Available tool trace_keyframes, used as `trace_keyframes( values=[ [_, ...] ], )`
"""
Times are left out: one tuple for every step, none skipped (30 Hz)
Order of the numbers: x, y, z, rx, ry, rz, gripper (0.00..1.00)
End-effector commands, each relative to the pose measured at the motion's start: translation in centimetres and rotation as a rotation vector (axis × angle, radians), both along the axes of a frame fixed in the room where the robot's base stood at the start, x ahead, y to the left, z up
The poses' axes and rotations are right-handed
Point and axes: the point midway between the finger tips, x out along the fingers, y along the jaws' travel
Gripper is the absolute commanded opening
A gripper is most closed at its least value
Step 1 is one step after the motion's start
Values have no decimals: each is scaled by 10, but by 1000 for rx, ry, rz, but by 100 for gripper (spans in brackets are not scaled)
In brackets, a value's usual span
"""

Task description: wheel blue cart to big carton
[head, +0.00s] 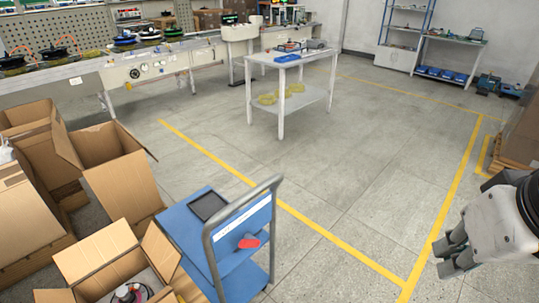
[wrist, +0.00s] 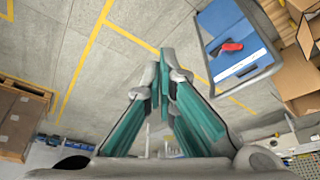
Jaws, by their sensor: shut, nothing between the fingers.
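The blue cart (head: 185,225) stands at lower centre in the head view, with its grey push handle (head: 278,225) toward the right. A dark flat tray (head: 208,205) and a red-and-dark tool (head: 248,243) show at the cart. In the wrist view the blue cart (wrist: 215,20) is at upper right. My gripper (head: 445,256) is at the right edge of the head view, apart from the cart. Its fingers (wrist: 167,68) are shut and empty in the wrist view. A large carton (head: 522,125) on a pallet is cut off at the right; open cartons (head: 120,185) stand left. I cannot tell which is the big carton.
A white table (head: 290,62) stands beyond the cart, and a long workbench (head: 150,65) runs along the back left. Yellow lines (head: 340,240) mark the floor. The grey floor between the cart and the pallet is clear. Open cartons crowd the cart's left side.

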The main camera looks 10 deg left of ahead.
Motion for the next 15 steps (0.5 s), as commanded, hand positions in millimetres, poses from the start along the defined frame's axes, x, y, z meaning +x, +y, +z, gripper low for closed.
trace_keyframes(
  values=[
    [0,0,0,0,0,0,0],
    [0,0,0,0,0,0,0],
    [0,0,0,0,0,0,0],
    [0,0,0,0,0,0,0],
    [0,0,0,0,0,0,0],
    [0,0,0,0,0,0,0],
    [0,0,0,0,0,0,0],
    [0,0,0,0,0,0,0],
    [0,0,0,0,0,0,0],
    [0,0,0,0,0,0,7],
    [0,0,-1,2,2,1,14],
    [2,2,-3,7,8,3,23],
    [3,4,-6,15,17,6,29],
    [5,7,-11,29,30,9,36],
    [10,12,-19,52,54,16,41]
  ],
)
